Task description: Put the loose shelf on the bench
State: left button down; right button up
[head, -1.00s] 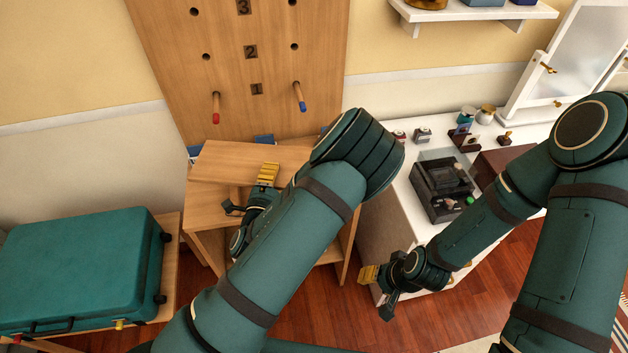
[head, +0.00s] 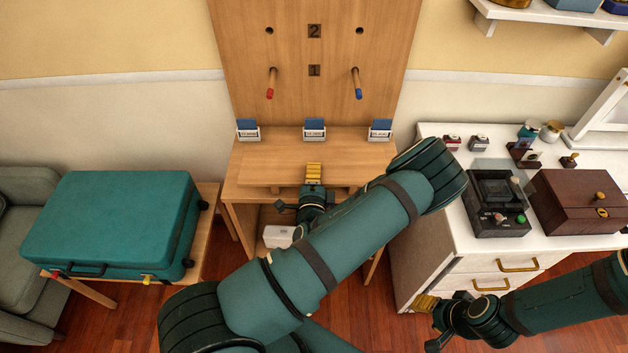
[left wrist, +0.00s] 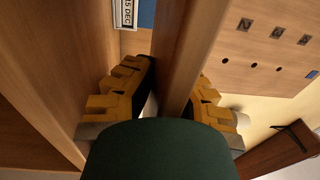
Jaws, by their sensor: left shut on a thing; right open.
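The loose shelf (head: 265,162) is a plain light-wood board, level in the head view over the wooden bench (head: 232,192) below the pegboard. My left gripper (head: 314,174) is shut on the middle of its front edge. In the left wrist view the shelf (left wrist: 184,50) passes between the yellow finger pads. The bench top (left wrist: 40,70) lies to one side there, with a visible gap between it and the shelf. My forearm hides the bench's right front. My right gripper (head: 426,303) is open and empty, beside the white drawer unit.
Three blue-and-white card holders (head: 314,131) stand along the bench's back. The pegboard (head: 315,95) has a red-tipped peg (head: 270,84) and a blue-tipped peg (head: 357,84). A teal suitcase (head: 115,220) lies at left. The white drawer unit (head: 440,262) carries boxes at right.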

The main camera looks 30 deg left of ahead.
pick_arm(q)
jog(key=shift+f+b, duration=0.3)
jog(key=shift+f, duration=1.45)
jog(key=shift+f, duration=0.2)
jog(key=c, duration=1.1)
grip_release()
jog(key=shift+c, duration=0.2)
jog(key=shift+r, duration=0.2)
